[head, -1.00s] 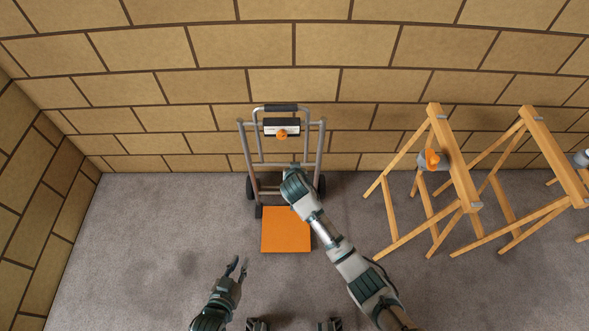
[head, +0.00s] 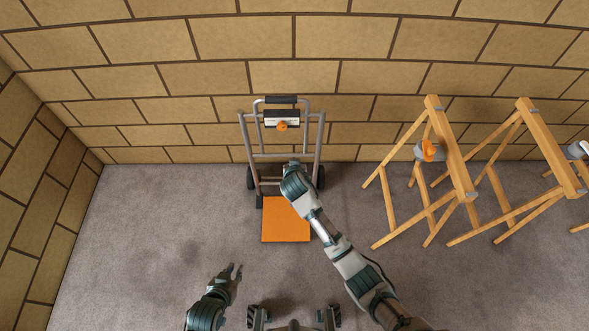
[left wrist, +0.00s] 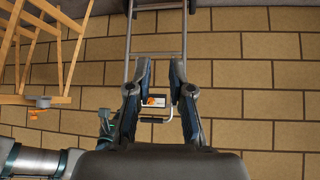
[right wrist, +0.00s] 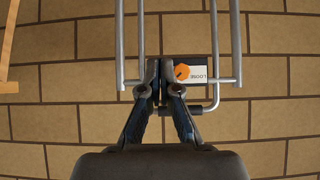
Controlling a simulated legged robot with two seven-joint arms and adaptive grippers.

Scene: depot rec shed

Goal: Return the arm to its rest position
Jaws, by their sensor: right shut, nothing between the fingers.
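My right arm (head: 340,250) reaches forward from the lower right in the head view, over the orange toe plate of a hand truck. Its hand hides its fingertips there. In the right wrist view my right gripper (right wrist: 160,68) is shut and empty, its fingertips beside an orange knob (right wrist: 181,72) in the picture; I cannot tell whether they touch it. The knob sits on a white plate (right wrist: 198,70) lettered LOOSE. My left gripper (head: 236,268) is low in the head view, open and empty. The left wrist view shows a gap between its fingers (left wrist: 161,68).
The grey hand truck (head: 243,140) stands by the block wall, its orange toe plate (head: 285,228) on the carpet. Wooden sawhorses (head: 448,150) stand to the right, one with a grey and orange item (head: 428,151). Carpet at the left (head: 140,230) is clear.

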